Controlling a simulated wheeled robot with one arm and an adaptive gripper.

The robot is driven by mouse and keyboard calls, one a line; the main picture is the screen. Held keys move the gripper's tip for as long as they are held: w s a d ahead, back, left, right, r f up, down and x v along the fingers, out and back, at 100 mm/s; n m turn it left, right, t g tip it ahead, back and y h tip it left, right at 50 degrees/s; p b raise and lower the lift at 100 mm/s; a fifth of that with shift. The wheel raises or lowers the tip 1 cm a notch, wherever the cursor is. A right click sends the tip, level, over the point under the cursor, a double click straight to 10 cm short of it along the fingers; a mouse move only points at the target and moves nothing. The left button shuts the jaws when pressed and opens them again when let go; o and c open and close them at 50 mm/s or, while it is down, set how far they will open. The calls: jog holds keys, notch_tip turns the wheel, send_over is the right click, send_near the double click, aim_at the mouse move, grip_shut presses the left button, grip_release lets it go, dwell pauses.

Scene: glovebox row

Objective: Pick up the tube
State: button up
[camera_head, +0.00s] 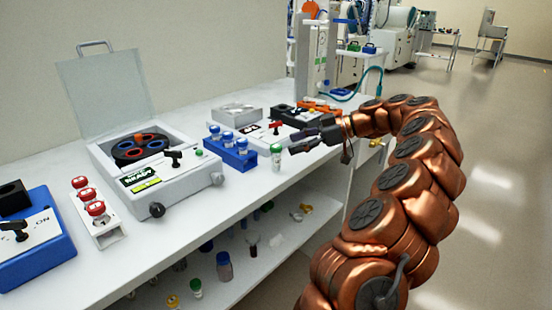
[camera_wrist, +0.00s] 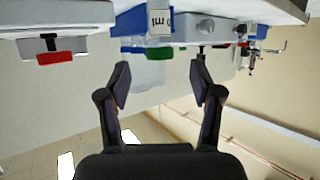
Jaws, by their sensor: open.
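The tube (camera_head: 276,157) is small and clear with a green cap. It stands upright on the white bench near the front edge, just right of the blue rack. In the wrist view, which looks upside down, its green cap (camera_wrist: 160,54) and white label show just beyond the gap between my fingertips. My gripper (camera_head: 292,143) is open and empty, close to the tube on its right side in the head view. The fingers (camera_wrist: 159,75) are apart and no contact with the tube shows.
A blue rack (camera_head: 240,161) with several blue-capped tubes stands just left of the tube. Farther left are a centrifuge (camera_head: 185,185) with its lid raised and a white rack (camera_head: 106,232) of red-capped tubes. Devices with levers (camera_head: 268,138) stand behind. A lower shelf (camera_head: 235,282) holds loose items.

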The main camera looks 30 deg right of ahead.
aim_at(276, 146)
jog(key=shift+p+x, duration=0.35)
jog(key=shift+x, duration=2.85)
jog(key=shift+c, duration=0.3)
jog(key=c, duration=1.1)
jog(key=shift+o, duration=0.2)
